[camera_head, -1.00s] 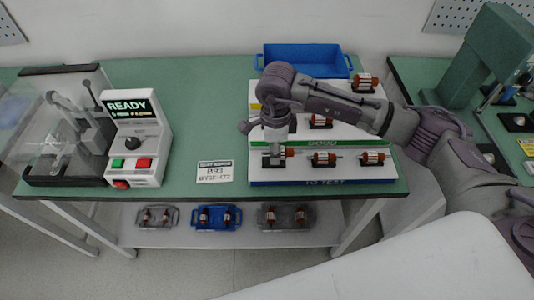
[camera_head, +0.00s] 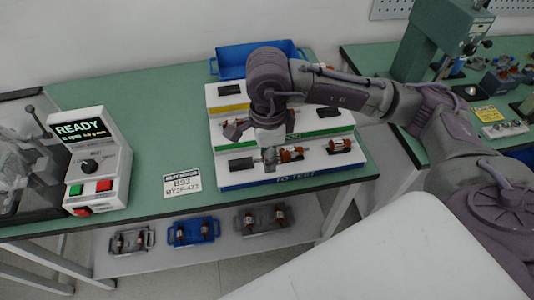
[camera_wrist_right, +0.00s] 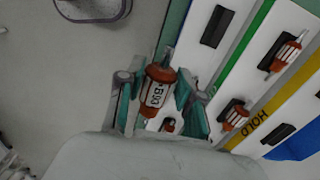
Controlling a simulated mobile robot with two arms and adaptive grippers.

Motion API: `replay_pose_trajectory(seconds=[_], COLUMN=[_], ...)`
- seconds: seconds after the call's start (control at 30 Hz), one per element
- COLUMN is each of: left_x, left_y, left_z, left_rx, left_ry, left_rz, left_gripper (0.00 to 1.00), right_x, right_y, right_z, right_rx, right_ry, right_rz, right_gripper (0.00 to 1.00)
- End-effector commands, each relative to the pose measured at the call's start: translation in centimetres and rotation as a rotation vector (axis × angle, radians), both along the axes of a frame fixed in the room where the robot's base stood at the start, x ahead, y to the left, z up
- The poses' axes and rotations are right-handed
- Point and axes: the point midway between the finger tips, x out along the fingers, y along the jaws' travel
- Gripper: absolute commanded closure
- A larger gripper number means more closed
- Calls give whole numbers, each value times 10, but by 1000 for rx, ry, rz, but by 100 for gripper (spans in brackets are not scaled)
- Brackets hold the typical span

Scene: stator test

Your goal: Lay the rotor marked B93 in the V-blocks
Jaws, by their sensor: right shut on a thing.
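The rotor marked B93 (camera_wrist_right: 158,90), orange-red with a white label and a metal shaft, is between the fingers of my right gripper in the right wrist view (camera_wrist_right: 158,98). The gripper is shut on it. In the head view my right gripper (camera_head: 268,158) is over the front row of the stepped rack (camera_head: 235,181). The held rotor is hard to separate from the rack rotors there. The front row's left slot (camera_head: 241,164) is empty. The test fixture (camera_head: 32,150) with a clear cover stands at the far left, partly cut off; its V-blocks are not distinguishable. My left gripper is not in view.
A control box (camera_head: 98,165) reads READY. A card marked B93 (camera_head: 182,182) lies left of the rack. Another rotor (camera_head: 340,145) sits in the front row. A blue bin (camera_head: 232,65) stands behind.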

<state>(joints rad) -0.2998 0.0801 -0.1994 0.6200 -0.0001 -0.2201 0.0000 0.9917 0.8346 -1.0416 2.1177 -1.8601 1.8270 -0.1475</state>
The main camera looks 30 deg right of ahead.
Motion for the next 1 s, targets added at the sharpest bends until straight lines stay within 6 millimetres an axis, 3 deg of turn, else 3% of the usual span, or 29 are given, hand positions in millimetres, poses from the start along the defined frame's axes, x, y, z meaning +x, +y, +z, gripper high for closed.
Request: replay_pose_trajectory(seconds=[0.53, 0.87, 1.0], left_x=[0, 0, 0], left_y=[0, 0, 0], left_z=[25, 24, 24], left_rx=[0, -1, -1], left_ry=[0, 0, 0], left_rz=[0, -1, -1], left_gripper=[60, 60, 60], right_x=[1, 0, -4], right_y=[0, 0, 1], right_z=[50, 47, 30], right_rx=[1, 1, 3], right_ry=[-2, 0, 6], right_rz=[1, 14, 153], right_gripper=[100, 100, 100])
